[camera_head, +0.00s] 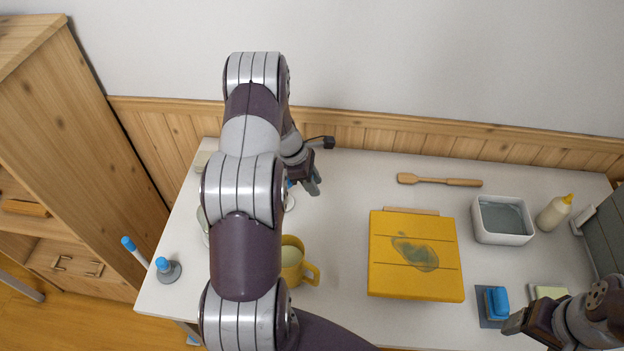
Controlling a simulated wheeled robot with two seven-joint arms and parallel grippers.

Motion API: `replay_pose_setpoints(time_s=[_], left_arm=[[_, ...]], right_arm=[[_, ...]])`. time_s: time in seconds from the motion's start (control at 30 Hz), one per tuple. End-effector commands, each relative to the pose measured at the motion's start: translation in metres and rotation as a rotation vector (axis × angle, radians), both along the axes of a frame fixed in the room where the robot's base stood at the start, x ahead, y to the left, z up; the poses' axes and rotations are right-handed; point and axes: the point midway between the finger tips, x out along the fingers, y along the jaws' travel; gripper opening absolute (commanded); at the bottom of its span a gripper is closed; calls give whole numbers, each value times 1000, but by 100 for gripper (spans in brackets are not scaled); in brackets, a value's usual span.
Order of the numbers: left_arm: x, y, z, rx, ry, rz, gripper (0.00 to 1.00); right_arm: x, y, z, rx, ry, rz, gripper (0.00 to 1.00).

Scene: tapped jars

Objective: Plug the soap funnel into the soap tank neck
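My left gripper (313,186) points down over the back left of the white table; its fingers are small and dark, and their gap is not clear. Just left of them a small blue and white piece (290,198) shows, mostly hidden behind my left arm; I cannot tell whether it is the soap funnel or the tank neck, or whether the gripper touches it. Pale rounded edges (202,216) show left of the arm, their body hidden. My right gripper (512,324) is at the lower right, near a blue sponge (496,302); its opening is unclear.
A yellow mug (293,262) stands beside my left arm. A yellow board (415,278) with a grey-green stain, a white basin (502,236), a squeeze bottle (555,212) and a wooden spatula (440,180) fill the right. Blue-tipped brushes (163,264) stand at the left edge.

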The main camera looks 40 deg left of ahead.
Motion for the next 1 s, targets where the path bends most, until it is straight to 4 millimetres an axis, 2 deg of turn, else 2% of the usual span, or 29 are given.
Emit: replay_pose_setpoints(time_s=[0.03,0.07,0.1,0.13,0.17,0.2,0.23,1.0], left_arm=[[0,0,0,0,0,0,13],[0,0,0,0,0,0,3],[0,0,0,0,0,0,0],[0,0,0,0,0,0,0],[0,0,0,0,0,0,20],[0,0,0,0,0,0,7],[0,0,0,0,0,0,0],[0,0,6,0,0,-1,0]], right_arm=[[0,0,0,0,0,0,74],[0,0,0,0,0,0,74],[0,0,0,0,0,0,74],[0,0,0,0,0,0,74],[0,0,0,0,0,0,74],[0,0,0,0,0,0,74],[0,0,0,0,0,0,74],[0,0,5,0,0,0,74]])
